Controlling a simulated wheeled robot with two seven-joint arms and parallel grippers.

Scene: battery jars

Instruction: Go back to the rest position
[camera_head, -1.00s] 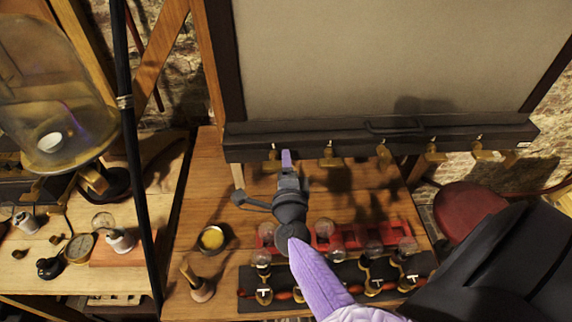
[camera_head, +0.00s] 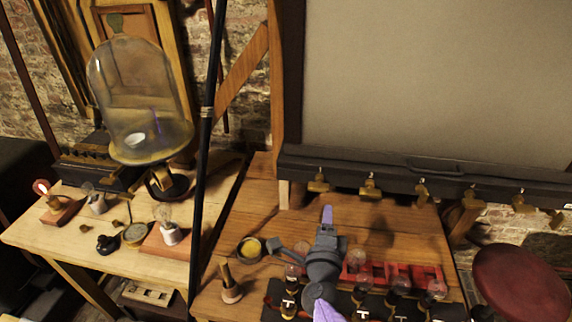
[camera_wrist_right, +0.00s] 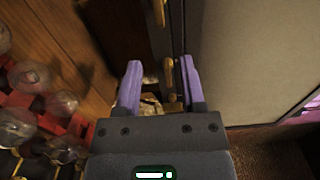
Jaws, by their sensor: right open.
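My right gripper (camera_head: 327,216) is above the wooden table (camera_head: 262,205), just behind the row of glass jars. In the right wrist view its two purple fingers (camera_wrist_right: 160,82) stand apart with nothing between them. The red rack (camera_head: 372,272) with glass jars lies beside and below my right arm, and part of it is hidden behind the arm. The jars (camera_wrist_right: 25,75) also show at the left of the right wrist view. My left gripper is not in view.
A large board (camera_head: 430,80) with a dark ledge (camera_head: 400,172) and brass hooks stands behind the table. A small bowl (camera_head: 250,249) and a wooden-handled tool (camera_head: 229,285) sit at left. A side table holds a glass bell jar (camera_head: 135,90). A red stool (camera_head: 520,285) stands at right.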

